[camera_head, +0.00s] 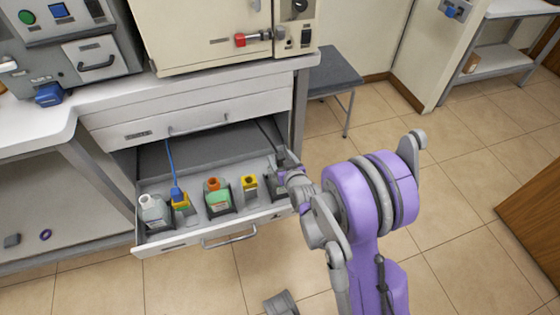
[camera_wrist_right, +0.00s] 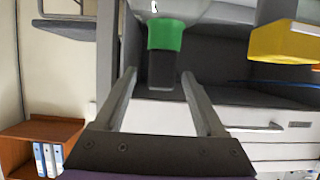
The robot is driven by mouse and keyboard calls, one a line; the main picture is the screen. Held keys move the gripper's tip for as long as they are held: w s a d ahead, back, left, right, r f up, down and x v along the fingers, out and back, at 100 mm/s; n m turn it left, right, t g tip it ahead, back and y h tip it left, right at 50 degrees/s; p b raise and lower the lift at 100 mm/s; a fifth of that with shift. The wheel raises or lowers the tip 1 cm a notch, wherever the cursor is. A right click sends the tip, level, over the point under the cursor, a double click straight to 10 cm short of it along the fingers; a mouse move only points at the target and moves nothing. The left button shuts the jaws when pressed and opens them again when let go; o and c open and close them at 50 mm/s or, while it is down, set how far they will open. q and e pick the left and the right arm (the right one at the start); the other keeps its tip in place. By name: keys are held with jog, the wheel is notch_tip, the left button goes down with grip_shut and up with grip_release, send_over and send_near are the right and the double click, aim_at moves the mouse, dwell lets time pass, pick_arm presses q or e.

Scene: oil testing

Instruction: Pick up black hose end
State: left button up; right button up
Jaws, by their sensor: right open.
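In the right wrist view, which looks upside down, the black hose end (camera_wrist_right: 161,75) is a dark block at the green neck (camera_wrist_right: 165,35) of a pale bottle (camera_wrist_right: 190,10). My right gripper (camera_wrist_right: 157,74) is open, with one finger on each side of the hose end in the picture; I cannot tell whether they touch it. In the head view my right gripper (camera_head: 289,166) is at the right end of the open drawer. A thin black hose (camera_head: 266,134) runs down to it, and the gripper hides the hose end there. My left gripper is not in view.
The open drawer (camera_head: 170,236) holds several containers: a white bottle (camera_head: 153,209), a yellow-topped one with a blue hose (camera_head: 171,165), a green bottle with an orange cap (camera_head: 214,192) and a yellow-capped one (camera_head: 249,183). A stool (camera_head: 338,72) stands behind. Floor right is clear.

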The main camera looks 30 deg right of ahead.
jog(key=x, duration=0.4)
jog(key=shift+b, duration=0.35)
grip_shut()
